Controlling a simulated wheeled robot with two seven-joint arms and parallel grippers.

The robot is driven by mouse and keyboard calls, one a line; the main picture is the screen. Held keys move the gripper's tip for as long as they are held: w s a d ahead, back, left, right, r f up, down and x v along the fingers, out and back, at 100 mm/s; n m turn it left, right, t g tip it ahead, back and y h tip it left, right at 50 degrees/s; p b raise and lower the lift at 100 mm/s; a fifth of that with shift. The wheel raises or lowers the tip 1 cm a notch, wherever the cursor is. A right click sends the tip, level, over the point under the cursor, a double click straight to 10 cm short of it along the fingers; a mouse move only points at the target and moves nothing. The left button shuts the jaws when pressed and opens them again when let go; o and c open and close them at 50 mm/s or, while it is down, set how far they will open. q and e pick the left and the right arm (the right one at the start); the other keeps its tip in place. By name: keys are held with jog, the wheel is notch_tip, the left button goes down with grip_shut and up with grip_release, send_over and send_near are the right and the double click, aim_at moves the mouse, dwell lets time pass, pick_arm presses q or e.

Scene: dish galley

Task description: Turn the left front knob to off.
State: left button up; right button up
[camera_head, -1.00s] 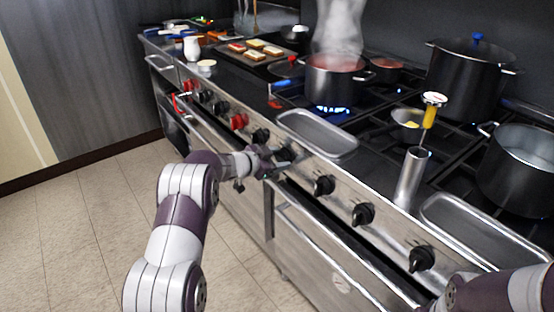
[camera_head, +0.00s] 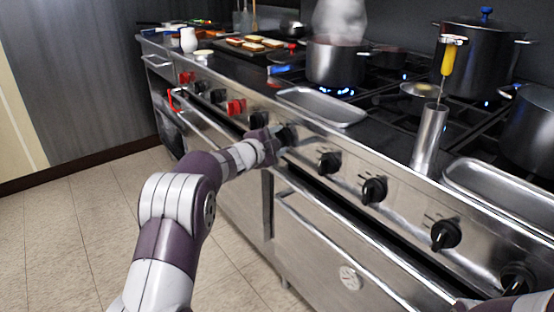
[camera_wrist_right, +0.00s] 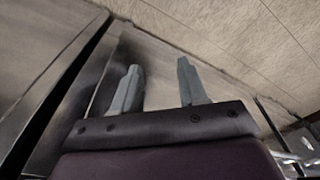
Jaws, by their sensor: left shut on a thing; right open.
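My left gripper (camera_head: 277,142) is at the stove's front panel, shut on a black knob (camera_head: 288,135). The gripper hides part of the knob, so its pointer angle cannot be read. To the right along the panel are more black knobs, one (camera_head: 329,162) nearest, then another (camera_head: 374,190) and another (camera_head: 445,234). A black knob (camera_head: 258,119) and red knobs (camera_head: 236,106) are to the left. My right gripper (camera_wrist_right: 158,80) is open and empty in the right wrist view, with pale floor tiles and a metal surface beyond it.
A steaming pot (camera_head: 336,65) stands over a blue flame (camera_head: 345,91) on the cooktop. A metal tray (camera_head: 322,106) lies behind the held knob. A steel cylinder (camera_head: 428,140) holds a yellow-handled tool (camera_head: 449,60). An oven handle (camera_head: 340,245) runs below the panel. Floor (camera_head: 80,220) at left is clear.

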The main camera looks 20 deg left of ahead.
pick_arm(q)
jog(key=shift+f+m+t+b, duration=0.1)
jog(key=shift+m+t+b, duration=0.45)
jog(key=shift+m+b, duration=1.3)
jog(key=shift+f+m+t+b, duration=0.1)
jog(key=shift+m+t+b, duration=0.45)
jog(key=shift+b, duration=2.55)
jog(key=shift+r, duration=0.1)
jog(key=o, duration=1)
jog(key=shift+d, duration=0.1)
